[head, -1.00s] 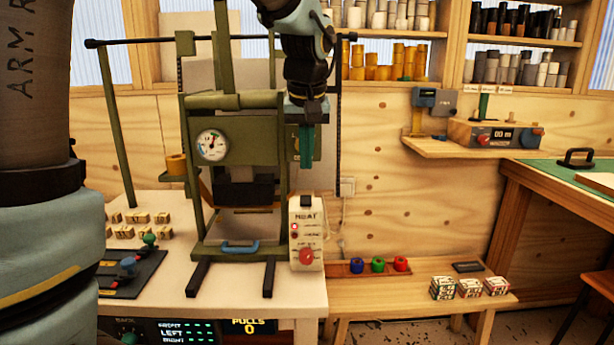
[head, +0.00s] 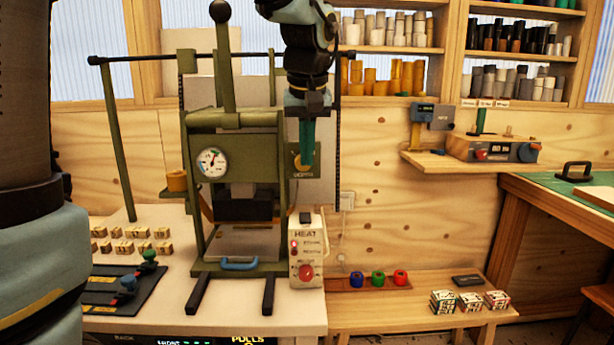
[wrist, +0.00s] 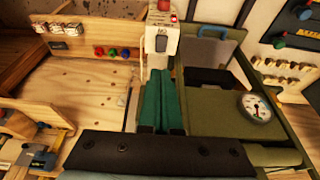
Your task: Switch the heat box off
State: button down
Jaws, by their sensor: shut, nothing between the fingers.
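The heat box (head: 307,252) is a white box marked HEAT with a dark switch on top, a lit red lamp and a red knob on its front. It stands on the bench at the right foot of the green press. In the wrist view the heat box (wrist: 162,38) is just beyond my fingertips, with its dark rocker switch (wrist: 161,43) on the top face. My gripper (head: 306,163) is shut and empty, its green fingers pointing down above the heat box and apart from it. The closed fingers also show in the wrist view (wrist: 160,75).
The green press (head: 235,150) with a dial gauge (head: 211,162) stands close on the left. A low wooden bench (head: 420,312) on the right holds red, green and blue rings and several patterned blocks. A wall shelf (head: 470,163) carries a meter box. Air right of the heat box is clear.

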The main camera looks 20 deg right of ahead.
jog(key=p, duration=0.1)
jog(key=r+p, duration=0.1)
jog(key=p, duration=0.1)
jog(key=shift+w+d, duration=0.2)
jog(key=shift+d, duration=0.05)
jog(key=shift+w+f, duration=0.1)
jog(key=shift+f, duration=0.05)
jog(key=shift+f, duration=0.25)
jog(key=p, duration=0.4)
send_near(307, 214)
jog(key=x, duration=0.5)
jog(key=shift+w, duration=0.1)
jog(key=shift+x, duration=0.8)
